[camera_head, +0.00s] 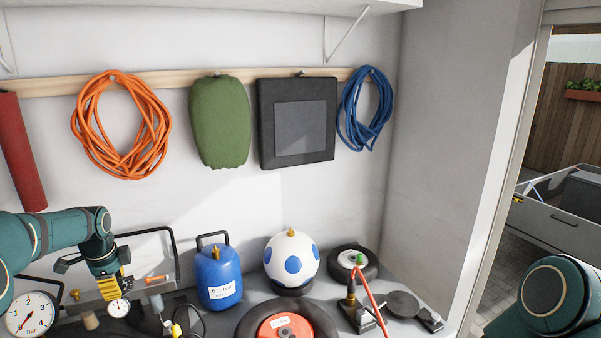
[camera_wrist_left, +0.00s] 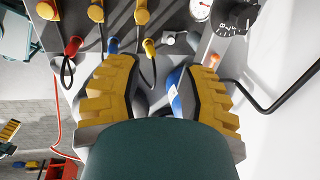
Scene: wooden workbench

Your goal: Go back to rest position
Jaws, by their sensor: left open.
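My left arm comes in from the left in the head view. Its gripper (camera_head: 113,286) points down over the left part of the bench, by a small round gauge (camera_head: 118,307). In the left wrist view the two yellow ridged fingers of my left gripper (camera_wrist_left: 160,95) stand apart. The gap between them shows only bench items farther off, among them a blue tank (camera_wrist_left: 173,98) partly hidden by the right finger. My right arm (camera_head: 553,290) shows only as a teal link at the lower right of the head view. Its gripper is out of view.
A large gauge (camera_head: 31,316), a blue tank (camera_head: 217,275), a spotted ball (camera_head: 291,258), a small wheel (camera_head: 353,262) and a red-hubbed wheel (camera_head: 285,328) crowd the bench. Orange (camera_head: 78,121) and blue (camera_head: 347,122) hoses hang on the wall. A shelf (camera_head: 300,3) juts out above.

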